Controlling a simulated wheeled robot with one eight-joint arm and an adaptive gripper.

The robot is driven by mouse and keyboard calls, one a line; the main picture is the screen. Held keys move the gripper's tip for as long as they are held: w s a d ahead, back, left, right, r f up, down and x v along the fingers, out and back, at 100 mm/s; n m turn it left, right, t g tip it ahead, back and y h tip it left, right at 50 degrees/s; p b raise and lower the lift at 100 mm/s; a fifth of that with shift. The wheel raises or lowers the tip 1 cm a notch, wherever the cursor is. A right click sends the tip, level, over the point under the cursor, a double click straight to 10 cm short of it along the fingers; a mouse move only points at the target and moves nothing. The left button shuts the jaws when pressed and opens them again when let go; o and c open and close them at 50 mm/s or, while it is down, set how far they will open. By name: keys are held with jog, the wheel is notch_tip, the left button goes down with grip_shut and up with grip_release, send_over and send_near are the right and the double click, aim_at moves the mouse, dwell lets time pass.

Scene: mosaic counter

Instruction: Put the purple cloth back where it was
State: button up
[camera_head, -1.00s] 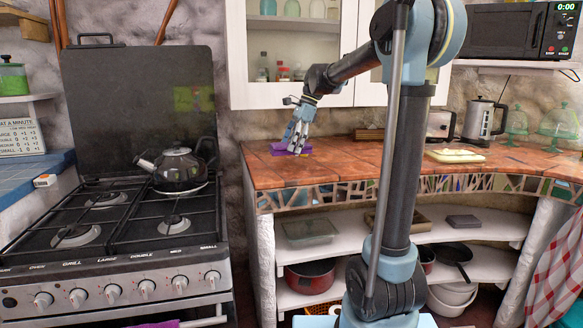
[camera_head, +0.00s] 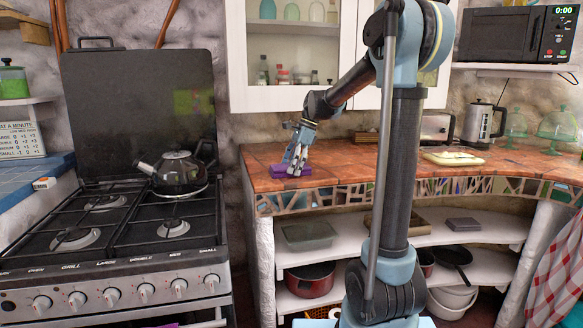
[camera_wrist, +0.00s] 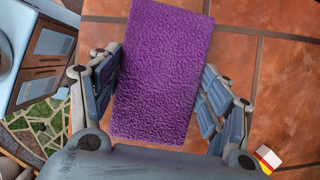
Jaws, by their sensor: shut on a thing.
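The purple cloth (camera_head: 279,171) is a folded, thick rectangle at the left end of the tiled counter, near its front edge. My gripper (camera_head: 297,166) points down at it and is shut on it.
The counter (camera_head: 345,160) is bare around the cloth. A yellowish board (camera_head: 453,158), a kettle (camera_head: 484,122) and a toaster (camera_head: 437,127) stand to the right. The stove (camera_head: 110,225) with a black kettle (camera_head: 180,172) is left, across a gap. A purple thing shows at the bottom by the oven handle.

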jog(key=o, duration=1)
jog(key=v, duration=1.2)
jog(key=s+d+f+n+t+h, duration=0.1)
jog(key=s+d+f+n, duration=0.4)
jog(key=s+f, duration=0.4)
jog(key=s+d+f+n+t+h, duration=0.1)
jog(key=s+d+f+n+h, duration=0.1)
jog(key=s+d+f+n, duration=0.3)
jog(key=s+d+f+n+t+h, duration=0.1)
jog(key=s+d+f+n, duration=0.4)
jog(key=s+f, duration=0.9)
jog(key=s+d, duration=0.1)
jog(key=s, duration=0.4)
jog(key=shift+s+d+t, duration=0.2)
jog(key=shift+t, duration=0.1)
jog(key=shift+f, duration=0.1)
